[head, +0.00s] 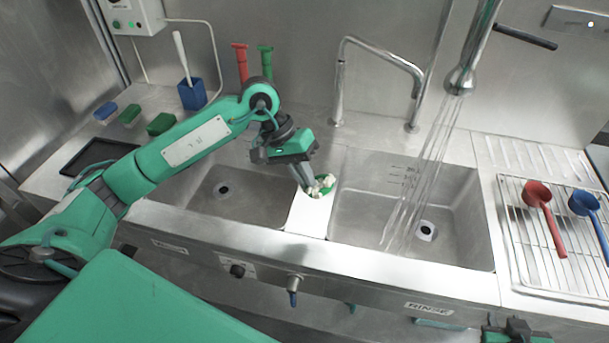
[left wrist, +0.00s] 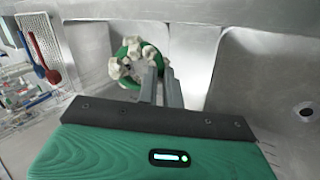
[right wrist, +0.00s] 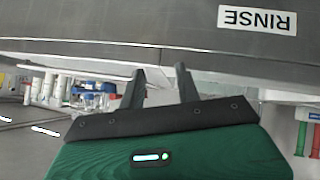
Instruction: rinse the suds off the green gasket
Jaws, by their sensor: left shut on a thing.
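The green gasket (head: 322,188) is a ring covered with clumps of white suds. My left gripper (head: 309,186) is shut on it and holds it over the divider between the two basins. In the left wrist view the gasket (left wrist: 137,62) shows at the fingertips, with suds around its rim. Water (head: 418,175) runs from the overhead spout (head: 460,80) into the right basin (head: 455,190), to the right of the gasket and apart from it. My right gripper (right wrist: 160,78) is open and empty, low in front of the sink front marked RINSE (right wrist: 257,19).
The left basin (head: 195,190) looks empty. A bent faucet (head: 380,48) stands behind the divider. At right, a wire rack (head: 520,235) holds a red scoop (head: 540,200) and a blue scoop (head: 584,203). A blue brush holder (head: 192,95) and sponges (head: 161,124) stand at left.

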